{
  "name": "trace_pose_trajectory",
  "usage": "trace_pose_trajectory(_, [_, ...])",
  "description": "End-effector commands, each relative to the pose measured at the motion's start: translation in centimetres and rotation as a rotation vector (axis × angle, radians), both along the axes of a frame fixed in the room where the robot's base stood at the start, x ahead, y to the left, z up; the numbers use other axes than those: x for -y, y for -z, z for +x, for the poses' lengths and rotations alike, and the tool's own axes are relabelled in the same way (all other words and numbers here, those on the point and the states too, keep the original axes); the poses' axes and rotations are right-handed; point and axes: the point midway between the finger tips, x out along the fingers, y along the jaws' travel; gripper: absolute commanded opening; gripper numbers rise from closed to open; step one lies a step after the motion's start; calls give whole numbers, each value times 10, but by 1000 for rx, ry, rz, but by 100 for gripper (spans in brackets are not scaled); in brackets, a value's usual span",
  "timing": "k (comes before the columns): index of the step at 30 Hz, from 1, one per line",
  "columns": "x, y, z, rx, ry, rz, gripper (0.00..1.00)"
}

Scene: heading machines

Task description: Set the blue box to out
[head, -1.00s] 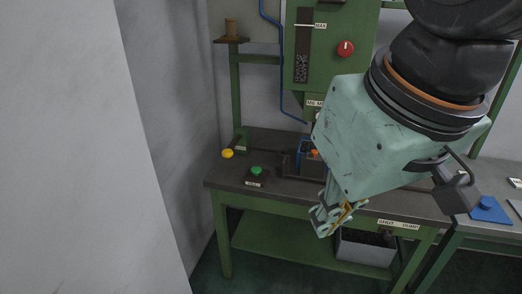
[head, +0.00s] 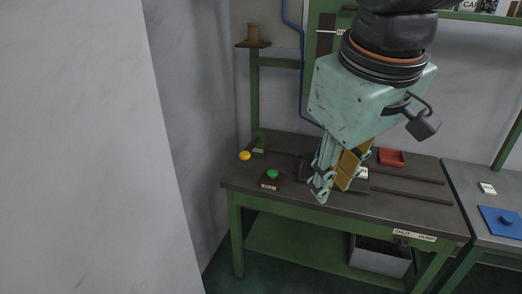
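A blue flat-topped piece with a small round knob (head: 497,220) lies on the grey table at the far right of the head view, cut by the picture edge. I cannot tell for sure that it is the blue box, and no "out" marking is readable. My gripper (head: 332,194) points down over the green-framed bench, well left of the blue piece. Its two fingers stand apart, with yellow inner parts showing and nothing seen between them. The gripper hides part of the machine behind it.
The dark bench top (head: 405,198) has a green button (head: 272,174), a yellow button (head: 245,155) and a red tray (head: 391,157). A grey bin (head: 380,258) stands below its front edge. A white wall (head: 90,150) fills the left.

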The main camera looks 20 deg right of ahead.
Motion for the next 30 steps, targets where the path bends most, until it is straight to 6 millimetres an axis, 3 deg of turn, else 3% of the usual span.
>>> trace_pose_trajectory(13, [24,-6,73,-55,-182,-114,23])
trace_pose_trajectory(30, [54,5,165,-136,-425,-243,23])
